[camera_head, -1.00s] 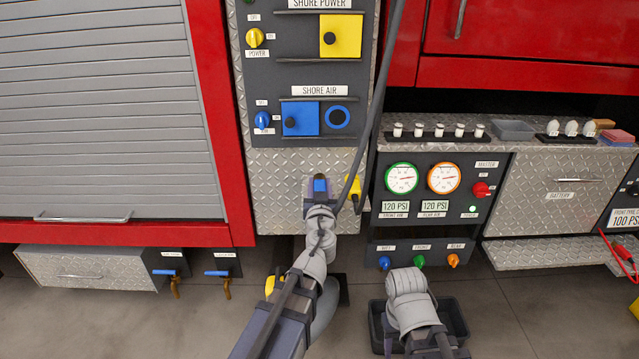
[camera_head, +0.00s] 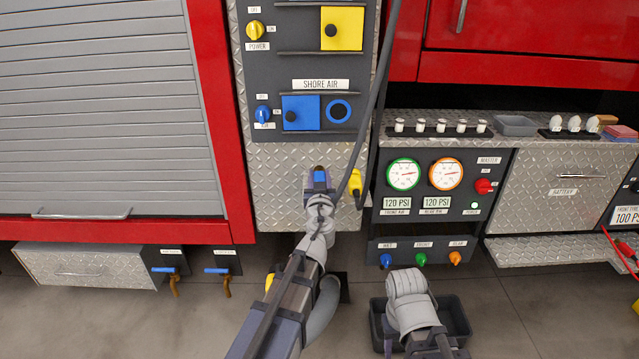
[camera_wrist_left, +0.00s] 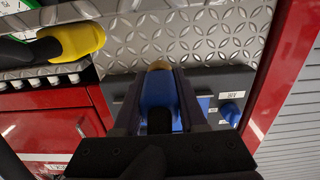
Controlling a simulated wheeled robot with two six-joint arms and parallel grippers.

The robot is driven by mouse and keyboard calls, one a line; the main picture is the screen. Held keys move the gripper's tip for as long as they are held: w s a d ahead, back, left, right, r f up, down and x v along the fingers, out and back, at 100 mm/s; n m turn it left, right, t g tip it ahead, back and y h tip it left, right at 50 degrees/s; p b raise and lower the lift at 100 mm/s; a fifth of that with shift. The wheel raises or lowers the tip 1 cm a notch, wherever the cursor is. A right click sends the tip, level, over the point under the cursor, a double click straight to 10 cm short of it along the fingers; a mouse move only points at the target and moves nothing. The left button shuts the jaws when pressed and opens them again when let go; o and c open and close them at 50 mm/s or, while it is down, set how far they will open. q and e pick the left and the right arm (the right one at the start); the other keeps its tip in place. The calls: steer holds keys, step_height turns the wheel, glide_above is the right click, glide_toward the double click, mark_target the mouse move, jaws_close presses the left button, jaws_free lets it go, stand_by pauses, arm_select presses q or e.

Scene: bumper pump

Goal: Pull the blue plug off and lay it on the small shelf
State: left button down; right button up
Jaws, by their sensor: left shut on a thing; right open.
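My left gripper (camera_head: 319,176) is shut on the blue plug (camera_head: 321,179), in front of the bare diamond-plate panel below the blue socket. In the left wrist view the blue plug (camera_wrist_left: 158,95) stands between the dark fingers, with a yellowish tip beyond it. The round blue socket (camera_head: 339,111) under the SHORE AIR label is clear of the plug. A blue cover (camera_head: 300,114) sits left of it. My right gripper (camera_head: 388,341) is low at the front, mostly hidden by its own wrist; no held thing shows. I cannot tell which ledge is the small shelf.
A yellow plug (camera_head: 356,186) hangs just right of my left gripper, beside a dark cable (camera_head: 367,120). A gauge panel (camera_head: 424,208) stands further right, under a ledge with several small items. A black bin (camera_head: 459,318) is on the floor behind my right arm.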

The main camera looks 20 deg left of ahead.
arm_select(q)
steer(key=w, duration=0.1)
steer(key=w+a+f+b, duration=0.1)
steer(key=w, duration=0.2)
steer(key=shift+w+a+f, duration=0.15)
steer(key=shift+w+f, duration=0.1)
steer(key=shift+w, duration=0.15)
step_height(320, 180, down, 2)
steer(key=shift+w+a+b, duration=0.1)
steer(key=shift+b, duration=1.05)
steer(key=shift+f+b, duration=0.8)
steer(key=shift+c, duration=1.9)
jaws_free()
